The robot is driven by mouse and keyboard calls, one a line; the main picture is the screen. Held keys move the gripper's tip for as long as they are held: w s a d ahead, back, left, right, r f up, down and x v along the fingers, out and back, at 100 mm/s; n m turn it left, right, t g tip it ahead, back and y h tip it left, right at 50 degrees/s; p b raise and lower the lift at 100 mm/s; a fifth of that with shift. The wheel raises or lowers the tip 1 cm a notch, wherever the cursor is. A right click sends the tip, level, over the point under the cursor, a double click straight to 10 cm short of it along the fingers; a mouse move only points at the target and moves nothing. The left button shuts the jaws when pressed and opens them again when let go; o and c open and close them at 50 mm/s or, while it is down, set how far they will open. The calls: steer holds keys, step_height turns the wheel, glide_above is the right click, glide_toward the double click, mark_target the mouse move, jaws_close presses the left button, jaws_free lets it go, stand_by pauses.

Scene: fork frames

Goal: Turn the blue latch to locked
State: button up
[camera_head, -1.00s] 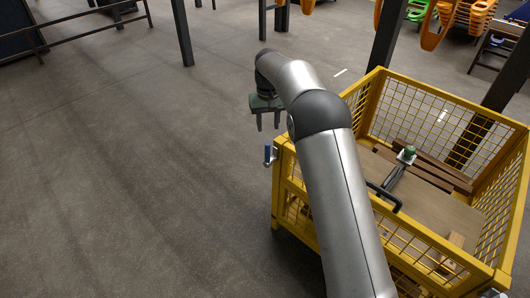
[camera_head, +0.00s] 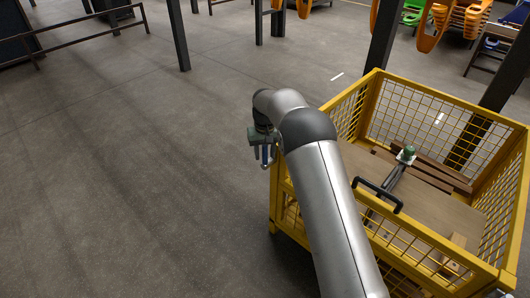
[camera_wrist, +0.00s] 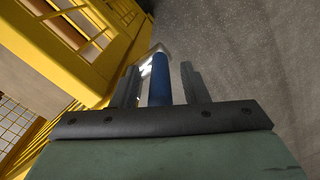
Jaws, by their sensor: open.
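The blue latch (camera_wrist: 159,82) is a blue cylindrical handle on a metal bracket at the corner of the yellow mesh crate (camera_head: 345,101). In the wrist view it stands between the two fingers of my gripper (camera_wrist: 160,85), with a gap visible on the right and a narrower one on the left. The gripper is open. In the head view the blue handle (camera_head: 265,154) shows just below my gripper (camera_head: 263,157), at the crate's left corner. Whether a finger touches the handle cannot be told.
The crate holds wooden boards (camera_head: 431,166), a dark bar with a green-topped part (camera_head: 408,153) and a black handle (camera_head: 379,194) at its near edge. Open concrete floor (camera_head: 130,180) lies to the left. Dark posts (camera_head: 178,35) stand behind.

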mark_target(267, 165)
jaws_close()
steer(key=d+t+y+b, duration=0.1)
steer(key=b, duration=0.2)
steer(key=s+d+f+t+y+b, duration=0.1)
steer(key=b, duration=0.1)
steer(key=shift+s+y+b, duration=0.2)
steer(key=shift+y+b, duration=0.1)
steer(key=shift+b, duration=0.1)
steer(key=b, duration=0.2)
steer(key=d+t+y+b, duration=0.1)
steer(key=b, duration=0.1)
steer(key=shift+s+f+y, duration=0.3)
steer(key=shift+s+f, duration=0.05)
steer(key=shift+f, duration=0.05)
steer(key=b, duration=0.2)
steer(key=t+y+b, duration=0.1)
steer(key=b, duration=0.1)
steer(key=shift+s+d+f, duration=0.1)
steer(key=shift+s+d, duration=0.05)
steer(key=shift+s, duration=0.1)
steer(key=shift+s+d+t+b, duration=0.1)
steer(key=shift+t+b, duration=0.3)
steer(key=shift+b, duration=0.1)
steer(key=shift+y, duration=0.3)
steer(key=shift+r, duration=0.2)
